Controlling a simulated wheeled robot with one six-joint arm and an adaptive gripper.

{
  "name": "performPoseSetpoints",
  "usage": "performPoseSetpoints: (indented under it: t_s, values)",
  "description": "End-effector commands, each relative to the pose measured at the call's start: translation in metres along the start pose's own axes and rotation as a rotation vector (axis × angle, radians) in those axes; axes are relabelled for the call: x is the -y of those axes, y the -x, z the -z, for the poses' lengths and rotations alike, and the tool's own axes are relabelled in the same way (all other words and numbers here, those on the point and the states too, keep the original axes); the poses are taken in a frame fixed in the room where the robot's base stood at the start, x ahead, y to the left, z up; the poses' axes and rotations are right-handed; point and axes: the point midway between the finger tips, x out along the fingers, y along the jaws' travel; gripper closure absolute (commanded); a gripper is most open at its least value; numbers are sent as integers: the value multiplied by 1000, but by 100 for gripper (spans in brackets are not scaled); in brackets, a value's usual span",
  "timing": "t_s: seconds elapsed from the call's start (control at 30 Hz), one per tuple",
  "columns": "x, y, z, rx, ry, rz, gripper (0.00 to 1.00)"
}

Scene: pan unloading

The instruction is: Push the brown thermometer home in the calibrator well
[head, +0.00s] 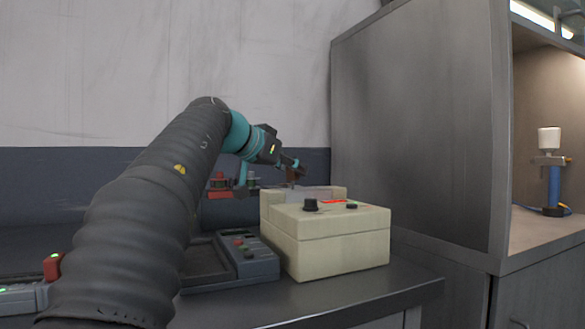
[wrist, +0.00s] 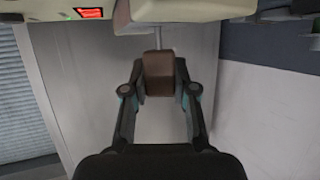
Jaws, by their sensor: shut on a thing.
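The brown thermometer (wrist: 158,74) has a blocky brown handle and a thin grey probe. My gripper (wrist: 159,90) is shut on the handle, with one finger on each side. In the wrist view a short length of bare probe shows between the handle and the cream calibrator (wrist: 140,16). How far the probe tip is in the well is hidden. In the head view the cream, boxy calibrator (head: 325,240) stands on the dark bench with a black knob and red display. My gripper (head: 291,170) is over its back part, with the brown handle small and partly covered.
A grey instrument with buttons (head: 245,258) sits left of the calibrator. Red and dark items (head: 220,186) show behind my arm. A tall grey cabinet (head: 420,120) rises to the right, with a blue-and-white device (head: 551,172) in its open bay. Bare bench lies in front.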

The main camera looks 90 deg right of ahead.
Motion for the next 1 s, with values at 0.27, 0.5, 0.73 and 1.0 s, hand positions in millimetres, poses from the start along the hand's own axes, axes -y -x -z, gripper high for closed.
performPoseSetpoints:
  t_s: [0.27,0.5,0.73,1.0]
  values:
    - [0,-1,-4,0,0,0,100]
    - [0,-2,-6,0,0,0,100]
    - [0,-4,-9,0,0,0,100]
    - [0,-5,-12,0,0,0,100]
